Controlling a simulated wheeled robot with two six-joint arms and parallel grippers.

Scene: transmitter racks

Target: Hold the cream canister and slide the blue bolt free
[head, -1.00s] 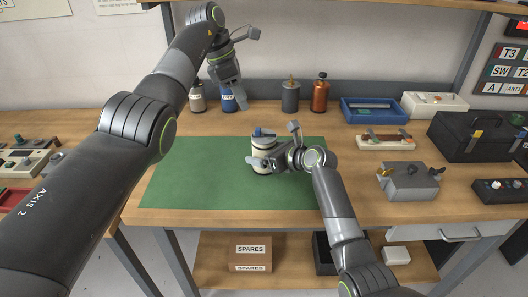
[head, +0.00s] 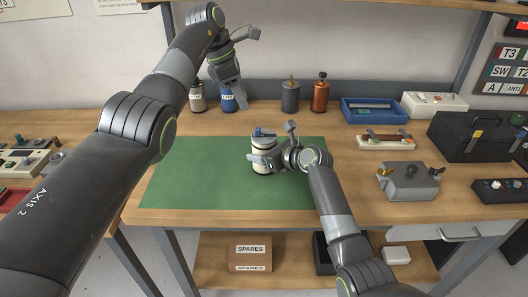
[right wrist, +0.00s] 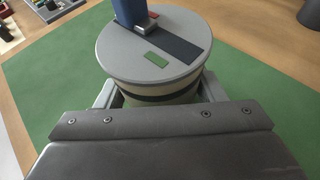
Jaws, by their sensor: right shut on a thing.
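The cream canister (head: 264,143) stands on the green mat (head: 190,180), and its cream side (right wrist: 160,95) with a dark band shows in the right wrist view. Its grey lid has a dark strip, a green patch and a blue bolt (right wrist: 129,13) with a red mark beside its base. The bolt (head: 264,131) also shows on top in the head view. My right gripper (head: 262,161) is shut around the canister's side, below the lid. My left gripper (head: 238,101) is raised at the back, away from the canister; its jaw opening is unclear.
Several bottles, including a grey one (head: 290,97) and an orange one (head: 320,93), stand at the back. A blue tray (head: 374,111), a white-based fixture (head: 384,138) and a grey box (head: 408,181) are at right. The mat's left part is clear.

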